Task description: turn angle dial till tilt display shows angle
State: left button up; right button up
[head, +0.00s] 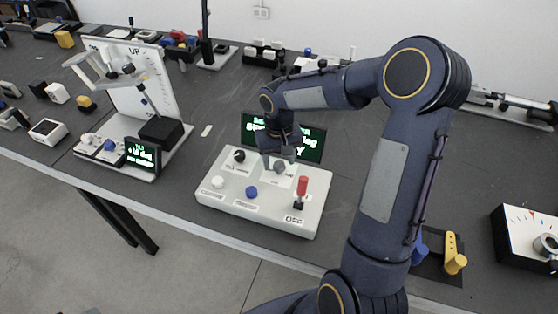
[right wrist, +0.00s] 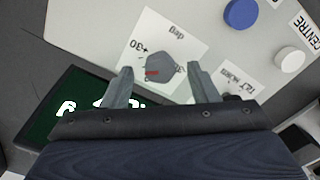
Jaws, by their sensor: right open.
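The angle dial (right wrist: 166,68) is a grey faceted knob with a red mark, on a white card printed "deg" and "30". It also shows in the head view (head: 279,167) on the white control box (head: 268,211). My right gripper (right wrist: 159,70) is open, its two fingers on either side of the dial with gaps; I cannot tell whether they touch it. In the head view the right gripper (head: 279,160) comes down over the box. A small tilt display (head: 141,155) on the left rig shows green text like "TILT +10 deg", hard to read. My left gripper is not in view.
The box carries a black knob (head: 239,155), a white button (head: 218,182), a blue button (head: 251,192) and a red-handled lever (head: 302,186). A dark screen (head: 312,145) stands behind it, partly hidden by my arm. A tilting rig (head: 115,72) stands left.

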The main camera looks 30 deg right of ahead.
aim_at(279, 164)
jog(key=shift+f, duration=0.45)
jog(key=shift+c, duration=0.4)
jog(key=c, duration=0.9)
jog(key=shift+n, duration=0.3)
jog(key=o, duration=1)
notch_tip(279, 164, up, 7)
jog(key=shift+r, duration=0.45)
